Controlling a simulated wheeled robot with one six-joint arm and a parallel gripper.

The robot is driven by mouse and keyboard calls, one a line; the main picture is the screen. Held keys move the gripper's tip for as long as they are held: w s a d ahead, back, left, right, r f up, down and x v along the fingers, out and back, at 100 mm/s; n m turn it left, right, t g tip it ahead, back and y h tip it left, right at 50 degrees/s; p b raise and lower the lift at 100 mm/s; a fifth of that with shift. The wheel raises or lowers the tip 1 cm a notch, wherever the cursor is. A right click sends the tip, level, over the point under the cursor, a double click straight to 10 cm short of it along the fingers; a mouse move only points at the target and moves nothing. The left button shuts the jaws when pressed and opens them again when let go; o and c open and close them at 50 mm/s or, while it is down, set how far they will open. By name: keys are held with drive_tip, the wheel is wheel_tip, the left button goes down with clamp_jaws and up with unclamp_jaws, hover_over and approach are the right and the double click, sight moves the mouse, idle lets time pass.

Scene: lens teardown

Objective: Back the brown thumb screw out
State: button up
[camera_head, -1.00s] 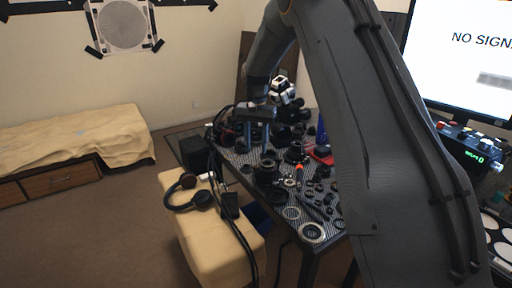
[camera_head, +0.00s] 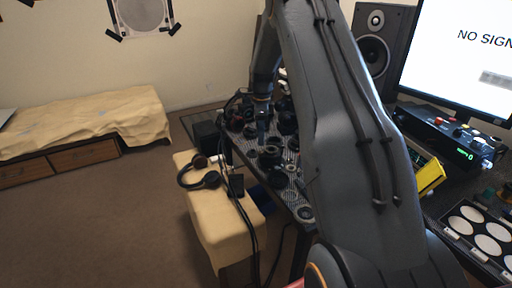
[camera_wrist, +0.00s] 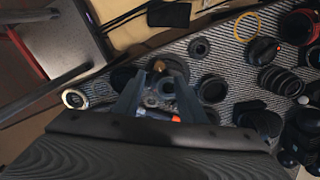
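In the wrist view a small brown knob, which looks like the brown thumb screw (camera_wrist: 158,66), sits at the edge of a dark round lens part. My gripper (camera_wrist: 157,82) has its two fingers spread apart, with the knob at or just beyond the gap between the tips. Nothing is visibly gripped, and I cannot tell whether a finger touches the screw. In the head view my gripper (camera_head: 262,128) points down over the crowded table and shows nearly edge-on. I cannot make out the screw in that view.
Several black lens parts (camera_wrist: 280,80) and rings crowd the patterned table top (camera_wrist: 222,60). A yellow ring (camera_wrist: 247,26) lies near its edge. Headphones (camera_head: 200,180) rest on a cream bench (camera_head: 205,215) beside the table. A speaker (camera_head: 380,45) stands behind my arm.

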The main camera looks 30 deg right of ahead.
sight(261, 152)
wheel_tip(261, 152, down, 7)
drive_tip(key=shift+a+r+p, duration=0.15)
drive_tip(key=shift+r+p, duration=0.05)
drive_tip(key=shift+p, duration=0.8)
drive_tip(key=shift+c, duration=0.2)
clamp_jaws()
drive_tip(key=shift+d, duration=0.25)
drive_tip(key=shift+a, duration=0.1)
